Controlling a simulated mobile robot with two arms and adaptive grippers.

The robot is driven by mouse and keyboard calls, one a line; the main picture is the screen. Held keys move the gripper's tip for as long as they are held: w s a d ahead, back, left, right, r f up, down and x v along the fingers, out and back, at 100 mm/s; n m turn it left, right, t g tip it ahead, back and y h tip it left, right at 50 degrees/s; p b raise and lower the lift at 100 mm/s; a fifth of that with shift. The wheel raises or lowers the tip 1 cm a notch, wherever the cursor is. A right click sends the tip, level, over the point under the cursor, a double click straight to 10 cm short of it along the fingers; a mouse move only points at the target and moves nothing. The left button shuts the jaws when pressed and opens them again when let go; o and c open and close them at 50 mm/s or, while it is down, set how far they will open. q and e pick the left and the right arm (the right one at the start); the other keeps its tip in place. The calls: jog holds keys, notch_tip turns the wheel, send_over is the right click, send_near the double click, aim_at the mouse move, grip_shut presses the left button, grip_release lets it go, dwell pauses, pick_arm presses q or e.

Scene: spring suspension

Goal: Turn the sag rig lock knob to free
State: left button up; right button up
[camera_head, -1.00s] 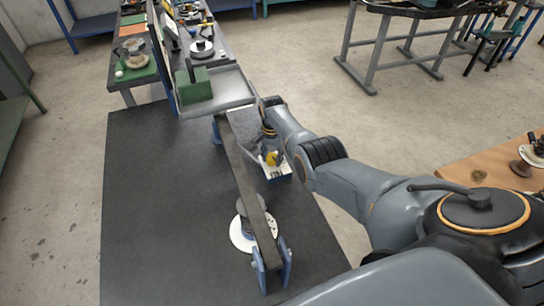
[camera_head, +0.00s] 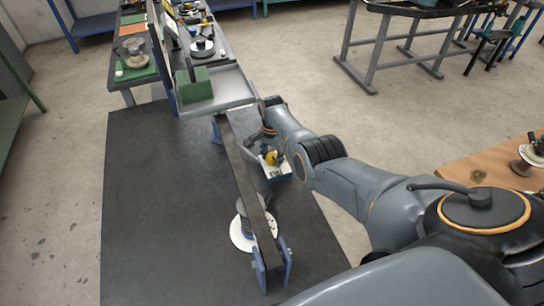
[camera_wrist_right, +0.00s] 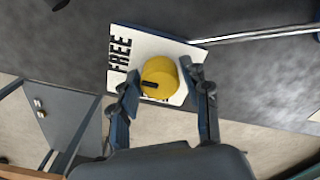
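The yellow lock knob (camera_wrist_right: 160,78) is on a white plate (camera_wrist_right: 196,54) printed with FREE. A short black mark on the knob points left in the right wrist view, towards the side where FREE is printed; other lettering below is mostly covered. The knob (camera_head: 271,158) also shows small in the head view, beside the rig's long dark beam (camera_head: 245,185). My right gripper (camera_wrist_right: 164,80) has one finger on each side of the knob. The fingers look apart, with a small gap at the left; firm contact cannot be made out. My left gripper is out of view.
The beam runs between blue brackets (camera_head: 273,266) on a dark bench top (camera_head: 150,220). A round white base (camera_head: 240,236) stands under the near end. A grey tray (camera_head: 235,88) with a green block (camera_head: 197,87) is at the far end. The bench top's left side is clear.

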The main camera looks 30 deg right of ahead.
aim_at(272, 156)
jog(key=shift+o, duration=0.6)
jog(key=shift+r, duration=0.1)
notch_tip(272, 156, up, 12)
dwell(0.7)
